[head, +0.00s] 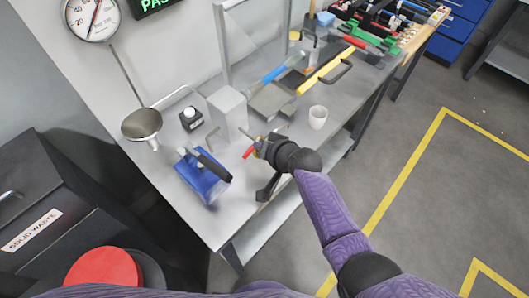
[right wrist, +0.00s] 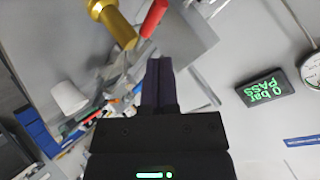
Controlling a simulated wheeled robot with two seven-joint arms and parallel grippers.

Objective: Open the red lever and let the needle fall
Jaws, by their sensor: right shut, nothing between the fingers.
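The red lever (head: 248,152) is a small red handle beside the grey block on the bench. In the right wrist view the red lever (right wrist: 154,18) lies just beyond my fingertips, beside a brass fitting (right wrist: 112,22). My right gripper (head: 262,147) is close to the lever in the head view; its dark fingers (right wrist: 158,66) are together and empty. I cannot tell whether they touch the lever. The round white gauge (head: 91,18) is on the wall at top left, its red needle pointing steeply up. My left gripper is not in view.
The grey block (head: 228,112), a white cup (head: 317,117), a blue device with a black handle (head: 203,178) and a metal funnel (head: 142,124) stand on the bench. A green-lettered PASS display (right wrist: 270,92) is on the wall. Tools crowd the far bench.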

